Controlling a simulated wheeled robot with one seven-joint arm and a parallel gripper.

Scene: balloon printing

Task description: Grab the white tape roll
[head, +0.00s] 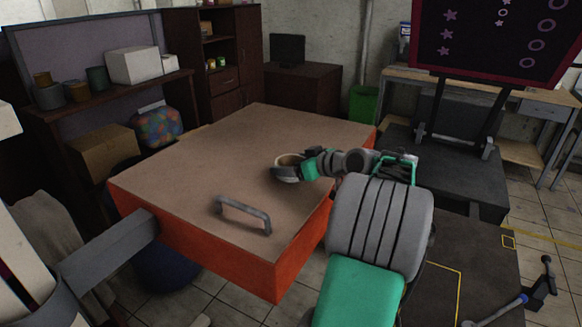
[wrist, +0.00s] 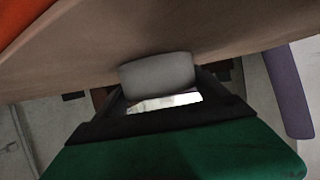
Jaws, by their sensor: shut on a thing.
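The white tape roll (head: 289,159) is at my gripper (head: 287,172) over the brown top of the orange-sided table (head: 200,165). In the wrist view the roll (wrist: 158,74) looks pale grey and sits between the two dark fingers of my gripper (wrist: 160,84). The gripper is shut on it. The head view shows its round rim and tan inside, with its near side partly hidden by the gripper. I cannot tell whether the roll touches the tabletop.
A grey handle (head: 243,214) stands on the tabletop near its front edge. The rest of the tabletop is bare. Shelves with boxes and cans stand at the left. A black printing machine (head: 440,160) with a dark screen (head: 490,35) stands at the right.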

